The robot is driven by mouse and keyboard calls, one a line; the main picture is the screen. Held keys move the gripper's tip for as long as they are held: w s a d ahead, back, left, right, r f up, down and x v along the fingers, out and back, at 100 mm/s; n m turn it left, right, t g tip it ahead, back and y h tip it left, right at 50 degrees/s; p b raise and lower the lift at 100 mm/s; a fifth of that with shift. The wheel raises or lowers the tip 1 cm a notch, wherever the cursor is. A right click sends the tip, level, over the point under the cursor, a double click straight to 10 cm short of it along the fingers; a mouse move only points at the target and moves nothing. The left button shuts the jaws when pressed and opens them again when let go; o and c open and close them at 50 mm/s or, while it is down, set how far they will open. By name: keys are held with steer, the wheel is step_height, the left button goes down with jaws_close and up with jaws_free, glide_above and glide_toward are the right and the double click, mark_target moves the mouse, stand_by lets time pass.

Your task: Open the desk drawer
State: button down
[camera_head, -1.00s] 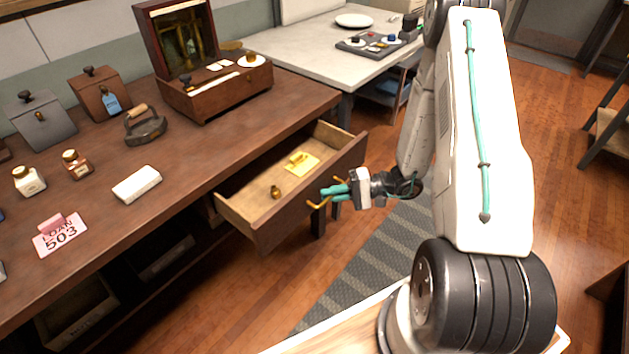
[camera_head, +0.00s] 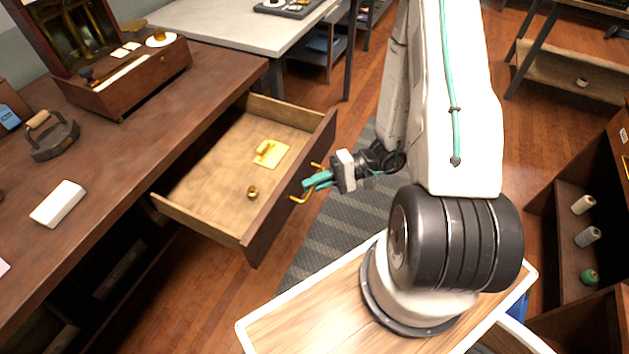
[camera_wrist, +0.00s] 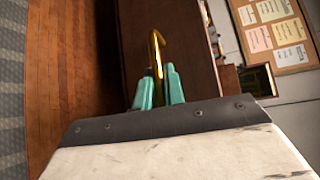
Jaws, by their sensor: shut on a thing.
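The desk drawer (camera_head: 200,192) is pulled well out of the brown wooden desk (camera_head: 150,110) in the head view. Its inside shows a yellow card with a brass piece (camera_head: 268,152) and a small brass knob-like item (camera_head: 252,192). The brass drawer handle (camera_head: 299,198) is on the drawer front. My gripper (camera_head: 310,183) is at the handle, its teal fingers around the handle's middle. In the wrist view, the handle (camera_wrist: 157,55) stands between the two teal fingers of my gripper (camera_wrist: 158,90), shut on it.
A wooden case (camera_head: 140,75), an iron (camera_head: 52,138) and a white block (camera_head: 59,203) sit on the desk. A pale table (camera_head: 235,30) stands behind. A shelf with thread spools (camera_head: 587,237) is at the right. Striped rug lies beneath my arm.

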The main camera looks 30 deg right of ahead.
steer(key=c, duration=1.5)
jaws_free()
steer(key=v, duration=0.7)
steer(key=shift+d, duration=0.4)
